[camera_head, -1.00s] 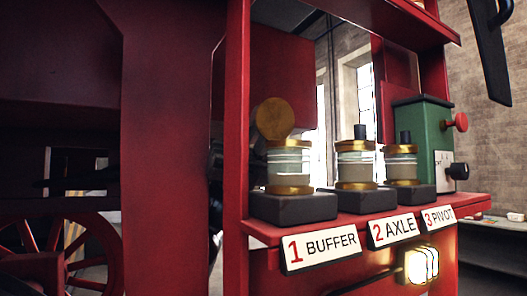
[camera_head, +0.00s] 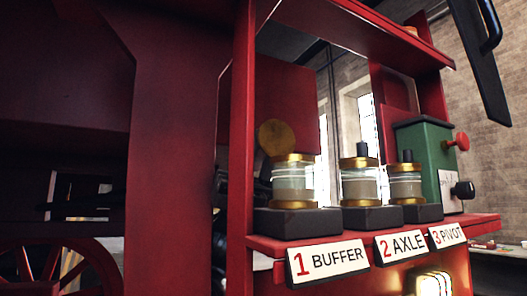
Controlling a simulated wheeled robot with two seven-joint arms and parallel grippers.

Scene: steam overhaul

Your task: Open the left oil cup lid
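The left oil cup (camera_head: 293,186) is a glass jar with brass rings on a dark block, above the "1 BUFFER" label (camera_head: 327,262). Its round brass lid (camera_head: 276,136) stands raised and tilted at the back left of the rim, so the cup is open. Dark parts of my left gripper (camera_head: 221,190) show between the wide red column and the thin red post, left of the cup. The post hides much of it, and its fingers cannot be made out. No contact with the lid is visible. My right gripper is not in view.
The axle cup (camera_head: 359,187) and pivot cup (camera_head: 405,187) stand to the right, lids shut with black knobs up. A green box (camera_head: 424,160) with a red knob stands beyond them. The red post (camera_head: 241,130) borders the shelf. A black bar with a handle (camera_head: 480,60) hangs top right.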

